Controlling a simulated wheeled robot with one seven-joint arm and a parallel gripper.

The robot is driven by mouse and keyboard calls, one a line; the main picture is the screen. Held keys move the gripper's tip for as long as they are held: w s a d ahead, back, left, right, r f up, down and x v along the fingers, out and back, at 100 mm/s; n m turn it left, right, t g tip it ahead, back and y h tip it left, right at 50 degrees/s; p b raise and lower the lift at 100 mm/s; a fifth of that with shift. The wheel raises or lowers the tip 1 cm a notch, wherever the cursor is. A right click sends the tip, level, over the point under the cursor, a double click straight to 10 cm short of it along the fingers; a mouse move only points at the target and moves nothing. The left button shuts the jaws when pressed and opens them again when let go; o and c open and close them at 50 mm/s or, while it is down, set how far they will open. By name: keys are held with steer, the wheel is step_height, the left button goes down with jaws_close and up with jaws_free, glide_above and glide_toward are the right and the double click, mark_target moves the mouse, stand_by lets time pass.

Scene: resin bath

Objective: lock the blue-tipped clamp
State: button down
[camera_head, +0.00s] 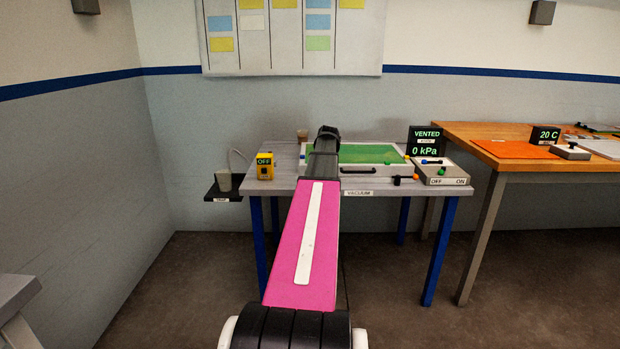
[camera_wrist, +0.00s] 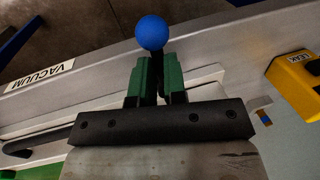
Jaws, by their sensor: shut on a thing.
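The blue-tipped clamp (camera_wrist: 151,33) shows in the wrist view as a round blue ball on a dark lever. My gripper (camera_wrist: 157,75) has its green fingers closed on the lever just below the ball, one finger on each side. The lower lever and the clamp's base are hidden behind the fingers and the gripper body. In the head view my arm covers this clamp and my gripper. The light-walled bath (camera_head: 375,170) with a green inside lies on the bench, with a dark handle on its front.
A yellow box (camera_wrist: 297,84) marked LEAK stands to the right in the wrist view; the head view shows a yellow box (camera_head: 264,166) reading OFF. At right are a display (camera_head: 426,142) reading VENTED, 0 kPa, and an OFF/ON switch box (camera_head: 447,181). An orange-topped table (camera_head: 495,158) adjoins.

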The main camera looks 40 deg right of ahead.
steer(key=shift+d+n, duration=0.1)
steer(key=shift+n, duration=0.2)
steer(key=c, duration=1.2)
jaws_free()
steer(key=shift+o, duration=0.2)
step_height(320, 180, up, 11)
steer(key=s+d, duration=0.1)
steer(key=shift+s+d+f, duration=0.15)
steer(key=shift+s+d, duration=0.05)
steer(key=shift+d, duration=0.15)
